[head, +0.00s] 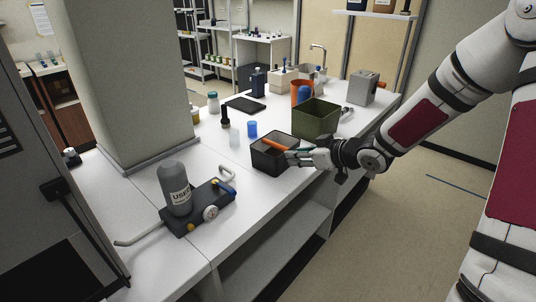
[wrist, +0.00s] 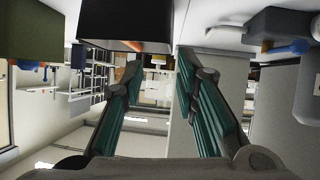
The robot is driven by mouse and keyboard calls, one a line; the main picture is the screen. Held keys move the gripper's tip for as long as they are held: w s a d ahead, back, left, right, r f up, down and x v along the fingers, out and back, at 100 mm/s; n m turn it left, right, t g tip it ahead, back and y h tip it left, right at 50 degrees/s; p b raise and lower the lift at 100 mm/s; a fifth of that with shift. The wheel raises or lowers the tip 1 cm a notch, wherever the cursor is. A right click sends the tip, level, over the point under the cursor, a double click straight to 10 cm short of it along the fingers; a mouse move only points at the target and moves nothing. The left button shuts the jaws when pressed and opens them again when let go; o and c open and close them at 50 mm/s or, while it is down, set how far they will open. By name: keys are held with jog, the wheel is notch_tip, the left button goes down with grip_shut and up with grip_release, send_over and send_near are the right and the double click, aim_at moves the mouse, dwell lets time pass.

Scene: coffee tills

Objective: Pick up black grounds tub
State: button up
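The black grounds tub (head: 270,163) is an open, dark, square-topped box standing upright on the white counter. An orange stick-like thing (head: 277,146) shows at its top. My gripper (head: 292,156) is at the tub's right side, close to its rim, reaching in from the right. In the wrist view, which looks upside down, the tub (wrist: 125,18) is at the top, beyond the fingertips. My gripper (wrist: 160,63) is open there, with a clear gap between its teal-padded fingers. I cannot tell whether a finger touches the tub.
A green bin (head: 316,119) stands just behind the tub, with an orange container (head: 301,92) behind it. A blue cup (head: 252,129) and a white bottle (head: 234,138) stand to the left. Bare counter lies between.

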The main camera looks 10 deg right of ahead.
aim_at(261, 152)
jog(key=w+a+f+y+b, duration=0.1)
jog(key=w+a, duration=0.2)
jog(key=w+a+f+b, duration=0.1)
jog(key=w+a+f, duration=0.1)
jog(key=w+a, duration=0.1)
jog(key=w+a+f+t+y+b, duration=0.1)
jog(key=w+a+f+b, duration=0.1)
jog(key=w, duration=0.3)
jog(key=shift+w+a+f+y, duration=0.2)
jog(key=shift+a+f+y, duration=0.1)
jog(key=shift+a, duration=0.1)
grip_shut()
jog(key=shift+r, duration=0.1)
